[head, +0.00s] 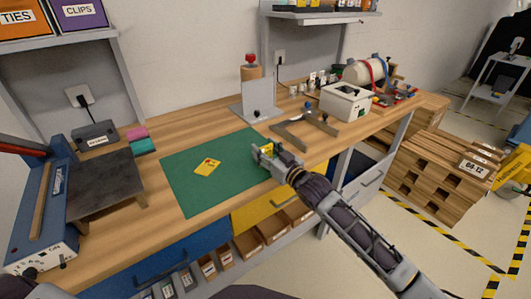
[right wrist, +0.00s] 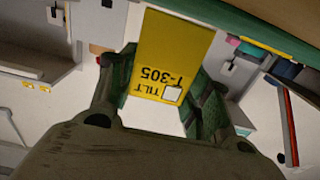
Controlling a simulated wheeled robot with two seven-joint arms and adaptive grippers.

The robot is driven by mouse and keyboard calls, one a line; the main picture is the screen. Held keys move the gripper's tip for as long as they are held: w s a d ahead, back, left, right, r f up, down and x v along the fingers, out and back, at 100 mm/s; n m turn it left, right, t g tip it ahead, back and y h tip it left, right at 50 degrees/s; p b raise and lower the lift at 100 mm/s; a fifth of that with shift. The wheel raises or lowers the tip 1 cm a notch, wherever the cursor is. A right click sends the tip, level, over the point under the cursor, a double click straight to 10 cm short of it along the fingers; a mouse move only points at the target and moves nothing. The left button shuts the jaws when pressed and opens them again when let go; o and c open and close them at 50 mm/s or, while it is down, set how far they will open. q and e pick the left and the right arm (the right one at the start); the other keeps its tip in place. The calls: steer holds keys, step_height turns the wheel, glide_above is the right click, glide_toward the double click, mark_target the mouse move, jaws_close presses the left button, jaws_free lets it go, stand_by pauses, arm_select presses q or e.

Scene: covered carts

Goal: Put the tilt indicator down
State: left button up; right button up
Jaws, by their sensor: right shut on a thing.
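My right gripper (head: 264,153) is shut on the tilt indicator (head: 268,148), a small yellow piece mostly hidden by the fingers in the head view. In the right wrist view the tilt indicator (right wrist: 172,55) shows as a flat yellow face marked TILT T-305, with a small white square, between the two green-padded fingers. The gripper shows over the right end of the green mat (head: 180,195); I cannot tell its exact height. My left gripper is not in view.
A white box (head: 345,102) stands further right. A dark plate (head: 100,184) is at left. Much of the mat is bare.

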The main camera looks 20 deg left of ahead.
steer(key=shift+f, duration=0.35)
steer(key=o, duration=0.8)
steer(key=shift+c, duration=0.2)
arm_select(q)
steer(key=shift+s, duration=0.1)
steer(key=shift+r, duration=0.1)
arm_select(e)
steer(key=shift+s+d, duration=0.25)
steer(key=shift+d, duration=0.05)
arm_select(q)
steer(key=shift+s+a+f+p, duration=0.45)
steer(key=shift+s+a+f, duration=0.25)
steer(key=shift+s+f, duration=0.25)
arm_select(e)
steer(key=v, duration=1.1)
